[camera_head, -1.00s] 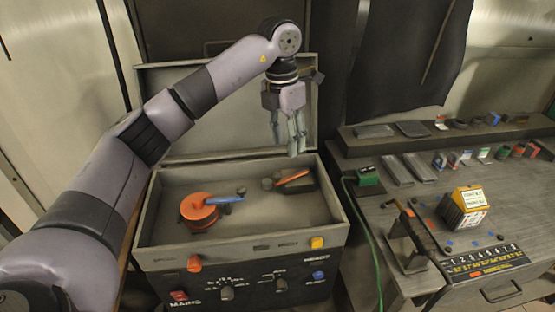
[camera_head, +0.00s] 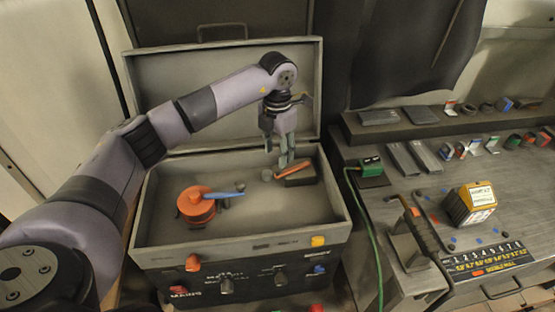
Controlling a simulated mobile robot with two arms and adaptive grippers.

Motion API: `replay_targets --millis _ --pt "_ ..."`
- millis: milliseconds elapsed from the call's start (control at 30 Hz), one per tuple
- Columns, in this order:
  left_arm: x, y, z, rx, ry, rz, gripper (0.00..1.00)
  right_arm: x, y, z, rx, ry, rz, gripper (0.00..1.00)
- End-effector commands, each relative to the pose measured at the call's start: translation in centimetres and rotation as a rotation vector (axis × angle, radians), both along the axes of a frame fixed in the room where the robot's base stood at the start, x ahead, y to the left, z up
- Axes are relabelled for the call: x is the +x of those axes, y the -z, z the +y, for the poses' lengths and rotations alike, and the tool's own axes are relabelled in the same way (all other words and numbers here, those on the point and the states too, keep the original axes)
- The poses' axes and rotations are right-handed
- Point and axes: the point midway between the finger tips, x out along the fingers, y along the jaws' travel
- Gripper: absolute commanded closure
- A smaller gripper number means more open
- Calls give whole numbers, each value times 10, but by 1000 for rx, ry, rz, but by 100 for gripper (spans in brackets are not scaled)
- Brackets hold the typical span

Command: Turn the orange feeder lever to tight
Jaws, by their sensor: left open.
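The orange feeder lever (camera_head: 293,169) sits on a dark block at the back right inside the grey open box (camera_head: 252,241). It slants up to the right, with a grey round knob by its left end. My left gripper (camera_head: 284,160) is open and points down at the lever. Its fingertips are just above or beside the lever's left half; I cannot tell whether they touch it. The right gripper is not in view.
An orange spool (camera_head: 194,207) with a blue handle (camera_head: 225,194) stands at the left inside the box. Knobs line the box front. A workbench at the right holds a yellow-orange box (camera_head: 461,207), metal plates and a green cable (camera_head: 367,235).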

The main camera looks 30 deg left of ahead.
Motion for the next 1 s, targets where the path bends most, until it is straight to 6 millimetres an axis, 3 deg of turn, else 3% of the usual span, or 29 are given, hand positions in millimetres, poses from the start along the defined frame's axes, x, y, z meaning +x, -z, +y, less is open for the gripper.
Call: replay_targets --millis 133,333,700,1000 --pt "-1 26 0 0 0 3 56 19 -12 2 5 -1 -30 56" --pt "0 48 0 -1 -1 1 56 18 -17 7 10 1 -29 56" --pt "1 54 0 -1 0 -2 56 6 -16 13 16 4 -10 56" --pt "0 53 0 0 0 -1 76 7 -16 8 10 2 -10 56"
